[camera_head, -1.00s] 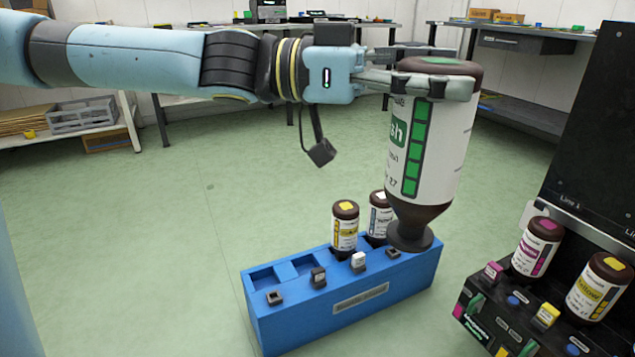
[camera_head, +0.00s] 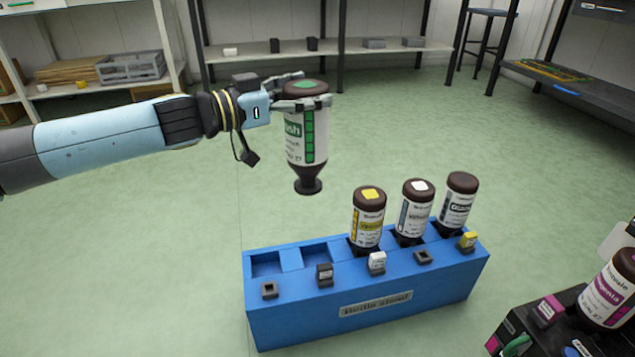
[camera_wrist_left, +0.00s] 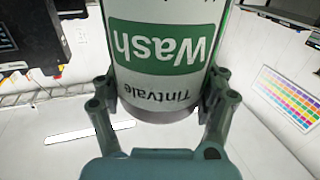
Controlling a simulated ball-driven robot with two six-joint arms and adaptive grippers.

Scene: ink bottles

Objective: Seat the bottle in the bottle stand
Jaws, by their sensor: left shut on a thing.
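My left gripper (camera_head: 299,92) is shut on a brown bottle with a white and green label, the Wash bottle (camera_head: 308,140). The bottle hangs neck down, roughly upright, clear above and behind the left part of the blue bottle stand (camera_head: 365,318). In the left wrist view the Wash bottle (camera_wrist_left: 157,45) fills the space between the fingers. The stand has two empty slots at its left. Inverted bottles sit in the other slots: a yellow-label bottle (camera_head: 368,220), a white-capped bottle (camera_head: 413,212) and a black-label bottle (camera_head: 458,204). My right gripper is not in view.
Small caps or plugs line the stand's front, including a white one (camera_head: 377,262) and a yellow one (camera_head: 467,241). A black machine (camera_head: 560,325) with a magenta bottle (camera_head: 609,290) stands at the lower right. Open green floor surrounds the stand; shelves stand behind.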

